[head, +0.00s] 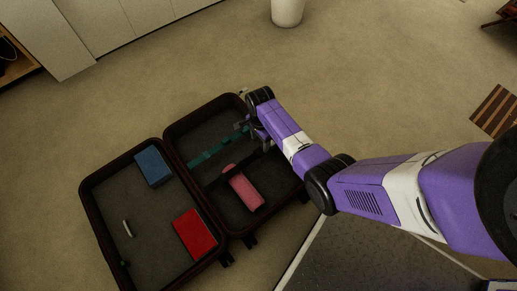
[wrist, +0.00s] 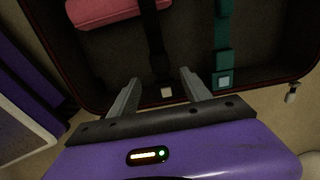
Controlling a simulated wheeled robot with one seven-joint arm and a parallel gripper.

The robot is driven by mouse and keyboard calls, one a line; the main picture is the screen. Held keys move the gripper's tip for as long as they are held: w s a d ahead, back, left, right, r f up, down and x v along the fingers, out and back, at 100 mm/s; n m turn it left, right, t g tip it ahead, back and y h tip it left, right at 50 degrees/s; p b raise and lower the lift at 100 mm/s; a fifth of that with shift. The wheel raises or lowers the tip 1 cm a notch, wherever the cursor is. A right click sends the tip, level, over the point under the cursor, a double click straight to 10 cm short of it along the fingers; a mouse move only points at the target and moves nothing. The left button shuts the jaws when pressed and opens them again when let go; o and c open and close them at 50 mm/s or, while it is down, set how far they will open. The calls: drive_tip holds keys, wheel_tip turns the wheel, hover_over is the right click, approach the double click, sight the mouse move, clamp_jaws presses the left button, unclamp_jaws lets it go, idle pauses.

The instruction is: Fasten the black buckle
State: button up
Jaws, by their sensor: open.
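An open suitcase (head: 166,150) lies on the floor with both halves spread. A black strap (wrist: 155,45) runs across the right half and ends in a small pale square piece (wrist: 166,91), which looks like its buckle end. My gripper (wrist: 160,76) is open and empty. Its fingers stand on either side of the black strap, with the pale piece between them; I cannot tell whether they touch it. In the head view my gripper (head: 253,130) is over the right half's far side, and the arm hides part of the strap.
A teal strap (wrist: 222,40) with a pale square end (wrist: 224,80) lies right of the black one. A pink object (head: 246,193) lies in the same half. The left half holds a blue box (head: 153,166), a red box (head: 193,234) and a small pale item (head: 128,229).

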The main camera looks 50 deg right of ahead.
sight(260, 150)
wheel_tip(260, 150, down, 8)
drive_tip(key=b, duration=0.4)
drive_tip(key=shift+b, duration=0.4)
drive_tip(key=shift+r, duration=0.1)
drive_tip(key=shift+c, duration=0.5)
clamp_jaws()
